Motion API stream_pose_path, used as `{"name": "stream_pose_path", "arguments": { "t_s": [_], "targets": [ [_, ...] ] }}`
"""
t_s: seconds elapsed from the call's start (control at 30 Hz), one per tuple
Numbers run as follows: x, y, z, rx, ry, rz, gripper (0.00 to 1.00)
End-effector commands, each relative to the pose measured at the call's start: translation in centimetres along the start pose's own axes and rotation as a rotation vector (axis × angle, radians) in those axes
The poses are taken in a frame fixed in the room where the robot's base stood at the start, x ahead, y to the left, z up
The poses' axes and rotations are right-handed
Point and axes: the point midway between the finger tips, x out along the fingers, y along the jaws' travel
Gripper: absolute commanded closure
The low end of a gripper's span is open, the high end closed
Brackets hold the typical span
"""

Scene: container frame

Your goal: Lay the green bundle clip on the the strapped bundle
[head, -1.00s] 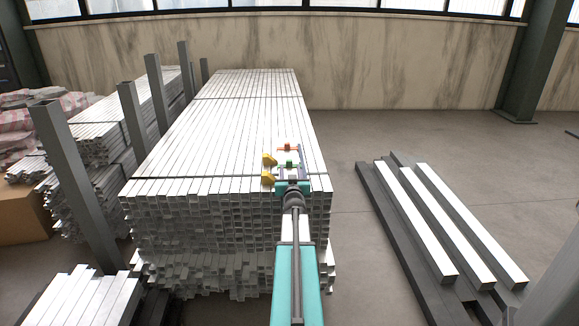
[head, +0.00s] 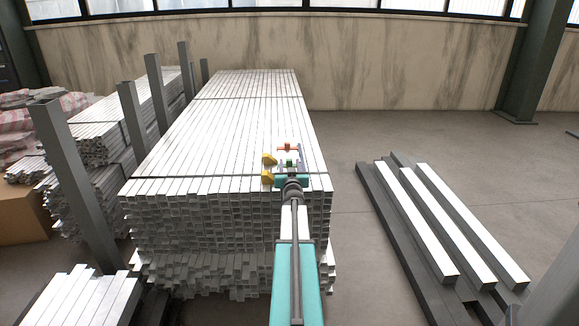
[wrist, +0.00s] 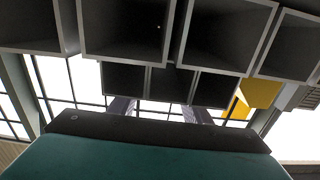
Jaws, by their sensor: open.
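The strapped bundle (head: 235,125) is a long stack of pale square metal tubes with dark straps across it. The small green bundle clip (head: 289,162) shows over the near right part of its top. I cannot tell whether it rests on the tubes or is slightly above them. My teal gripper (head: 290,167) is at the near end of the bundle, open, with its fingers around or just beside the clip. In the wrist view the fingers (wrist: 158,110) stand apart below the open tube ends (wrist: 150,30); the clip is not discernible there.
Two yellow pieces (head: 268,160) sit just left of the clip, and an orange piece (head: 288,147) lies beyond it. Grey posts (head: 130,115) and another tube stack stand left. Bars on dark beams (head: 420,220) lie right on the floor, with clear floor between.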

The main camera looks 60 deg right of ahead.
Motion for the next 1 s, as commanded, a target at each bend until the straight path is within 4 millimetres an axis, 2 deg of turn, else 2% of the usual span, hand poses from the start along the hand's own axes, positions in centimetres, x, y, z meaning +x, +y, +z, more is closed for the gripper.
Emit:
{"name": "stream_pose_path", "arguments": {
  "t_s": [0.1,0.23,0.87,1.0],
  "targets": [
    [1.1,0.0,0.1,0.000,-0.001,0.000,0.56],
    [1.7,0.0,0.1,0.000,-0.001,0.000,0.56],
    [1.8,0.1,0.1,0.000,-0.001,0.001,0.56],
    [1.8,0.1,0.1,0.000,-0.001,0.001,0.80]
  ]
}}
